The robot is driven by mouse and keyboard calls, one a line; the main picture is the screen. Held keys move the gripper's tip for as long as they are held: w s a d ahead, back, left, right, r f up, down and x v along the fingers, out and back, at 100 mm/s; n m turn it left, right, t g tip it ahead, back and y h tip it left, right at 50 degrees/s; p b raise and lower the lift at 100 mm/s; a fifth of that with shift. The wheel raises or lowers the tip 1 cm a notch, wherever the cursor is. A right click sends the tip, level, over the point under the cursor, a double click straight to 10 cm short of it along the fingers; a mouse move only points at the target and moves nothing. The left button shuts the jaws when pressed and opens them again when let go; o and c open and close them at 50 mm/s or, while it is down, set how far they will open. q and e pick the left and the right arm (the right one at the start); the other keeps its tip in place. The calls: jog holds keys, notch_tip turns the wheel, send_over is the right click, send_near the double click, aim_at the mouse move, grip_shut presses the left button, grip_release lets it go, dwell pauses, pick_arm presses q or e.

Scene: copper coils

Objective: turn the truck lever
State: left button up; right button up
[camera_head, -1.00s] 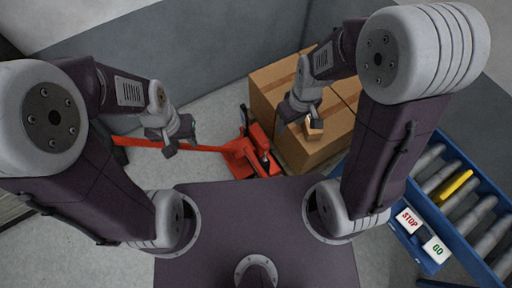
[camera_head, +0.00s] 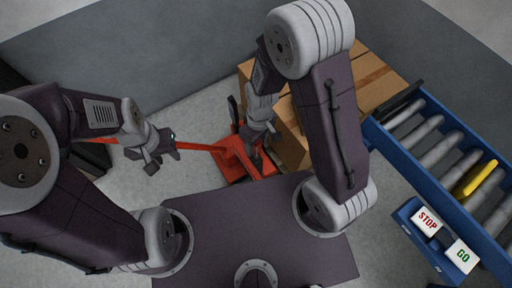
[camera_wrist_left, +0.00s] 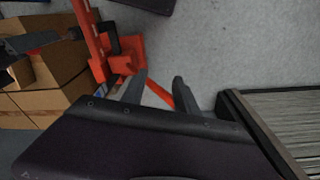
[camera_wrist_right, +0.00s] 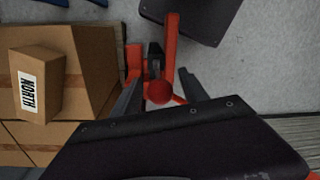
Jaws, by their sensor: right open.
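The red pallet truck (camera_head: 232,160) stands on the floor beside the boxes, its long red handle (camera_head: 195,147) running out to the left. I cannot clearly single out the lever.
Cardboard boxes (camera_head: 375,75) are stacked behind and right of the truck; one small box is labelled NORTH (camera_wrist_right: 36,85). A blue roller conveyor (camera_head: 405,145) with STOP (camera_head: 427,221) and GO (camera_head: 461,256) buttons stands at the right. Grey floor (camera_head: 205,112) is free behind the handle.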

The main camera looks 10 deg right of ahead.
jog(key=shift+f, duration=0.95)
grip_shut()
dwell(0.7)
